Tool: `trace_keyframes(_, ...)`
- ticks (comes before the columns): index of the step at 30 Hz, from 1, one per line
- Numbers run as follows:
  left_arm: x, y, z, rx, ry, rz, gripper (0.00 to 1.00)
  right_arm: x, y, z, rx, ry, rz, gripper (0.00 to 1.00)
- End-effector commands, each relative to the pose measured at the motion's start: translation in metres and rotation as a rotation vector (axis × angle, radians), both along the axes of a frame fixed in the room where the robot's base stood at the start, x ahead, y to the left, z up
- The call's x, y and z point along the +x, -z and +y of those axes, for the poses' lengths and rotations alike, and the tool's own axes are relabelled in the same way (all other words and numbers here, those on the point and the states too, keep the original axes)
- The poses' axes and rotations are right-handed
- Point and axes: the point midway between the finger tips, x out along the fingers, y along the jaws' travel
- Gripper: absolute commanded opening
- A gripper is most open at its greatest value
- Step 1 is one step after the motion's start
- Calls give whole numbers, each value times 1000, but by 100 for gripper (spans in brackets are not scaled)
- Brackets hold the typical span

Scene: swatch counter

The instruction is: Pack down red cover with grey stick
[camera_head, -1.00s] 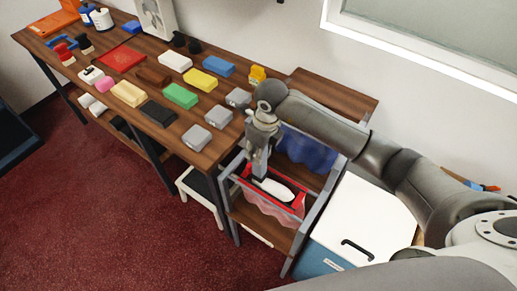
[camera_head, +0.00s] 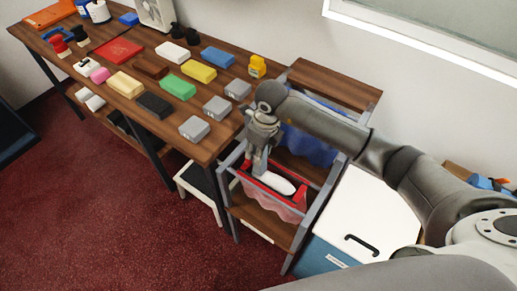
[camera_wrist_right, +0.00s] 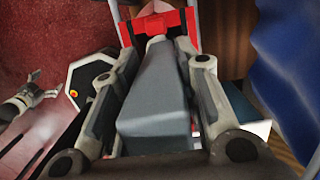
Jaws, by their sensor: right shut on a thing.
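My right gripper (camera_head: 259,163) points down over the small wood-and-grey rack. In the right wrist view its fingers (camera_wrist_right: 150,95) are shut on a grey stick (camera_wrist_right: 158,88), a long block running away from the camera. A red framed piece (camera_head: 252,184), probably the red cover, lies in the rack below the gripper with a white oblong thing on it. It also shows in the right wrist view (camera_wrist_right: 160,27) at the stick's far end. I cannot tell whether they touch. A grey claw-like part (camera_wrist_right: 28,97) at the left may be my left gripper; its state is unclear.
The wooden table (camera_head: 135,65) holds several coloured blocks and a flat red piece (camera_head: 119,51). A white-lidded box (camera_head: 362,222) stands right of the rack. A wavy blue sheet (camera_head: 308,145) and a pink translucent one (camera_head: 280,211) hang on the rack. A stool (camera_head: 201,183) stands left.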

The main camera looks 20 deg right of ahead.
Motion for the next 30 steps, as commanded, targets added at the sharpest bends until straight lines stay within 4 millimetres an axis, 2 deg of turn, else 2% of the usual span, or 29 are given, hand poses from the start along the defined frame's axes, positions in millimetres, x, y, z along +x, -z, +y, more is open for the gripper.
trace_keyframes(26, 0, 36, 0, 1, -1, 0, 89, 0, 42, 0, 1, 0, -1, 11)
trace_keyframes(30, 0, 34, 0, 1, -1, 0, 89, 0, 40, 0, 1, 0, -1, 11)
